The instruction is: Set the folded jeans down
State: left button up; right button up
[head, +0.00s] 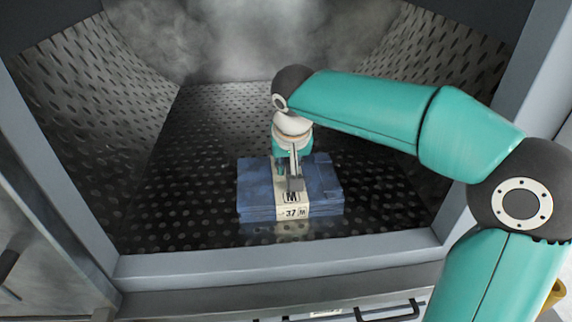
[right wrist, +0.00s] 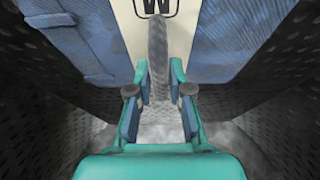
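The folded jeans (head: 328,180) are a flat blue stack with a cream band (head: 293,211) around the middle, marked M and 37. They are inside the washer chamber, low over the dark dimpled floor; I cannot tell whether they touch it. A grey strap-like handle (right wrist: 158,50) stands up from the band. My right gripper (head: 291,172) is above the stack. In the right wrist view its fingers (right wrist: 159,78) close in on both sides of the handle, and the jeans (right wrist: 65,40) fill the top. My left gripper is not in view.
The chamber has slanted perforated walls (head: 95,95) and haze at the back. A grey front sill (head: 280,258) and side frames edge the opening. Free floor (head: 175,205) lies left of the jeans, with more to the right.

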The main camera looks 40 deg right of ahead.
jog(key=shift+o, duration=1.3)
jog(key=shift+r, duration=0.1)
jog(key=p+v, duration=0.1)
jog(key=v, duration=1.1)
jog(key=shift+a, duration=0.1)
